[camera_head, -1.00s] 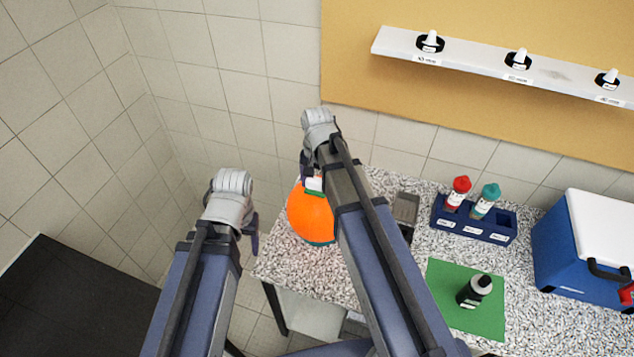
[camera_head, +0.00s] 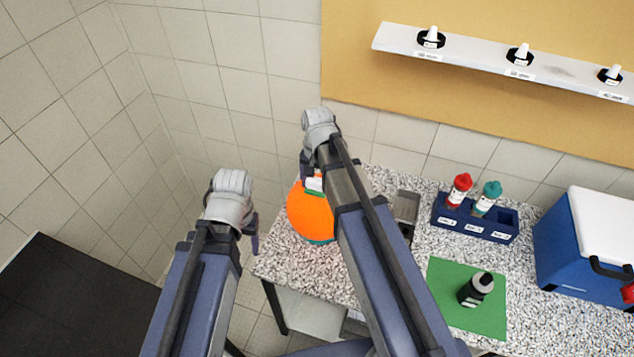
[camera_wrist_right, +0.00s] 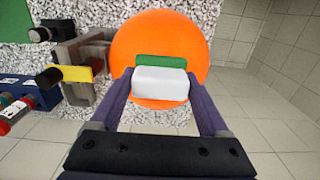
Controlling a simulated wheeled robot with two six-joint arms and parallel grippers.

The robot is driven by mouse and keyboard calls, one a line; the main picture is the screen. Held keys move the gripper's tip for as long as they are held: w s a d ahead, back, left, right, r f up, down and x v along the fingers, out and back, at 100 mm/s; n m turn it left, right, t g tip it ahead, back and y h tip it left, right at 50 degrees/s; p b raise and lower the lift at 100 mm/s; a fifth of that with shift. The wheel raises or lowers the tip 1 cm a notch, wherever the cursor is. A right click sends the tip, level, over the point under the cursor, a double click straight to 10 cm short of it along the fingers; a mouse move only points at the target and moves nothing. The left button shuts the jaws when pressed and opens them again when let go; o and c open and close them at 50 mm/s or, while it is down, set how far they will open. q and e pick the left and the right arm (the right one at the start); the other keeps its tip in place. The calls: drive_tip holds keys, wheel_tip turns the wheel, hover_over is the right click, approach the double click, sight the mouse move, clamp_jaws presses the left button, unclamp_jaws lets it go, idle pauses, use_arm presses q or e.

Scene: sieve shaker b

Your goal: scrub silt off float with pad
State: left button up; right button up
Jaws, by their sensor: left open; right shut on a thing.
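The float is a large orange ball (camera_head: 310,216) at the left end of the speckled counter in the head view. It fills the middle of the right wrist view (camera_wrist_right: 160,45). My right gripper (camera_head: 314,184) is over the float, shut on the pad (camera_wrist_right: 160,84), a white block with a green face. The green side is against or very close to the float; contact is not certain. No silt can be made out on the visible orange. My left gripper (camera_head: 254,235) is open and empty, left of the counter's edge.
A shelf (camera_head: 480,58) hangs on the wall behind.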

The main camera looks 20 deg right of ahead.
drive_tip(key=shift+f+b, duration=0.8)
drive_tip(key=shift+f, duration=0.05)
drive_tip(key=shift+w+d+r, duration=0.1)
drive_tip(key=shift+w+d, duration=0.35)
drive_tip(key=shift+w, duration=0.2)
drive_tip(key=shift+w+d, duration=0.4)
drive_tip(key=shift+w, duration=0.25)
drive_tip(key=shift+w+d, duration=0.15)
drive_tip(key=shift+w, duration=0.05)
